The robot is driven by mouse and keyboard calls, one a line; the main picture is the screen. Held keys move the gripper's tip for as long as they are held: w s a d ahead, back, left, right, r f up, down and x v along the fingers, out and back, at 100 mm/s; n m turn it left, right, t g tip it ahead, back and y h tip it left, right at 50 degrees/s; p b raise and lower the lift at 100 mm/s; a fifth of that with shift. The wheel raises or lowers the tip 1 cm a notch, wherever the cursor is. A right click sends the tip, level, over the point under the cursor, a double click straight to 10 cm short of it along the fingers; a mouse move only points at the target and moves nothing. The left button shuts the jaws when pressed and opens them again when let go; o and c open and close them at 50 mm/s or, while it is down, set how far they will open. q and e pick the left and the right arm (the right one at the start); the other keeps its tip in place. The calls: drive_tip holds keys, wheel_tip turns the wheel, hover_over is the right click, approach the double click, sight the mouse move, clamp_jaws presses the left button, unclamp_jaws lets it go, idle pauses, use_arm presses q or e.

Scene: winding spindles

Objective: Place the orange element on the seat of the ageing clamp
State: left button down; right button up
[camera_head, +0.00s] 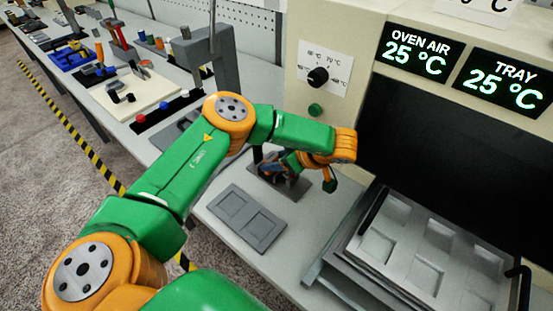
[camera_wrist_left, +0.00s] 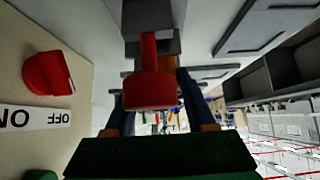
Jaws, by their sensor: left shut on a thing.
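My left gripper (camera_head: 274,168) is low beside the oven's control panel, over a small fixture with a dark grey base plate (camera_head: 296,189), which looks like the ageing clamp. The arm and gripper hide most of the fixture. In the left wrist view a red handle (camera_wrist_left: 150,88) with a round end lies between the two dark fingers, and the gripper is shut on it. The handle runs to a dark grey block (camera_wrist_left: 150,18). I cannot make out the clamp's seat or the orange element for sure. My right gripper is not in view.
A grey plate with two square recesses (camera_head: 226,204) lies on the bench in front of the fixture. At right an open oven (camera_head: 465,140) has a pocketed metal tray (camera_head: 352,250) pulled out. A red switch knob (camera_wrist_left: 47,80) shows beside the gripper. Tools fill the far bench.

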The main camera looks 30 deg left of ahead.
use_arm(q)
drive_tip(key=shift+w+f, duration=0.2)
drive_tip(key=shift+f, duration=0.5)
drive_tip(key=shift+c, duration=2.1)
unclamp_jaws()
drive_tip(key=shift+o, duration=0.9)
drive_tip(key=b+v, duration=0.3)
drive_tip(key=v, duration=0.4)
drive_tip(key=shift+d+r, duration=0.15)
drive_tip(key=shift+d, duration=0.2)
drive_tip(key=v, duration=0.4)
drive_tip(key=shift+r, duration=0.3)
